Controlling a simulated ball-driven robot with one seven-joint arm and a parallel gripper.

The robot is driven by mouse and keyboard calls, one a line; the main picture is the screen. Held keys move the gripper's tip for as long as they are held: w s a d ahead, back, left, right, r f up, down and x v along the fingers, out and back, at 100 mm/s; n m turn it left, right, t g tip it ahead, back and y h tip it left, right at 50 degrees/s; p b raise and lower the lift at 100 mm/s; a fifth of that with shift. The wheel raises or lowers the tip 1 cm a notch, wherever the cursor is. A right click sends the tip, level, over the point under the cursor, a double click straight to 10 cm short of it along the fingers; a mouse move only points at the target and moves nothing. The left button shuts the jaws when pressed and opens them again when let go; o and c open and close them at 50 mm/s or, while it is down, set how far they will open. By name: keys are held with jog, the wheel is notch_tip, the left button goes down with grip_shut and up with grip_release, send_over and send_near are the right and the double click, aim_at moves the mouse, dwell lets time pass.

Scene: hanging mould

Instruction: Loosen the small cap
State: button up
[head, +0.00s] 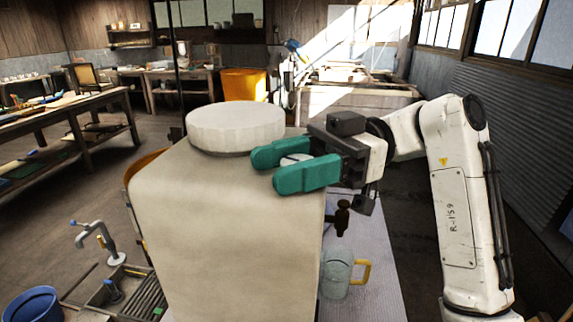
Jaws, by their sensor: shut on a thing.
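A large cream-coloured block-shaped mould (225,235) stands upright in the middle of the head view. A wide, round, pale cap (236,128) sits on its top. A smaller whitish round cap (295,159) is at the top right of the mould, between my gripper's green fingers. My gripper (280,168) reaches in from the right and is shut on the small cap. The fingers hide much of the small cap, so its lower edge and how it sits on the mould cannot be told.
A clear mug with a yellow handle (338,274) stands on a pale surface (385,265) right of the mould. A dark knobbed object (342,215) is behind it. A blue bucket (32,305) and a clamp-like tool (98,240) are at the lower left. Workbenches (65,108) stand farther back.

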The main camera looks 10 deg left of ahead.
dwell(0.5)
jog(key=o, duration=1)
jog(key=shift+w+d, duration=0.1)
jog(key=b+v, duration=0.1)
jog(key=v, duration=0.9)
jog(key=shift+w+d, duration=0.2)
jog(key=shift+w, duration=0.05)
